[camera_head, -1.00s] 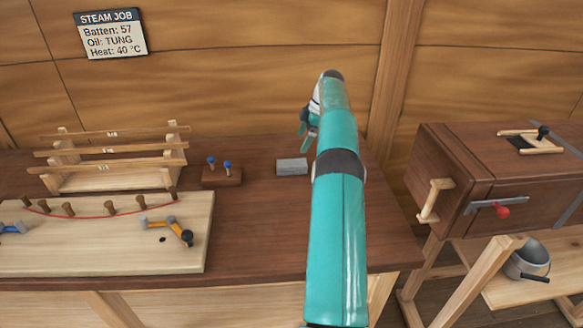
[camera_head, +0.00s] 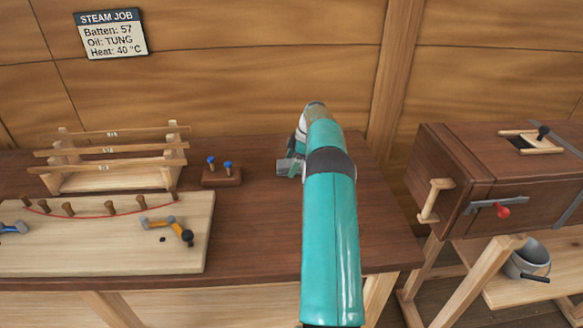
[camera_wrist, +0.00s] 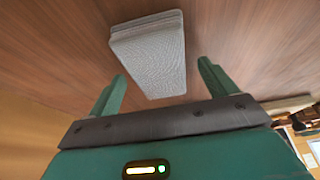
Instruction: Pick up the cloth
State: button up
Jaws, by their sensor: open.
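The cloth (camera_wrist: 150,58) is a grey, textured, folded block lying on the brown workbench. In the wrist view it sits just beyond and between the two green fingers of my gripper (camera_wrist: 160,85), which are apart with nothing between them that I can see held. In the head view my gripper (camera_head: 290,166) is low over the bench at the cloth's place, and the gripper and arm hide most or all of the cloth.
A small wooden block with two blue-topped pegs (camera_head: 221,176) stands just left of my gripper. A batten rack (camera_head: 115,160) and a pale board with pegs and clamps (camera_head: 100,240) are further left. A wooden steam box (camera_head: 500,180) stands right. The bench (camera_head: 250,235) in front is clear.

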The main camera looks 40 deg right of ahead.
jog(key=shift+f, duration=0.25)
dwell(0.4)
jog(key=c, duration=1.1)
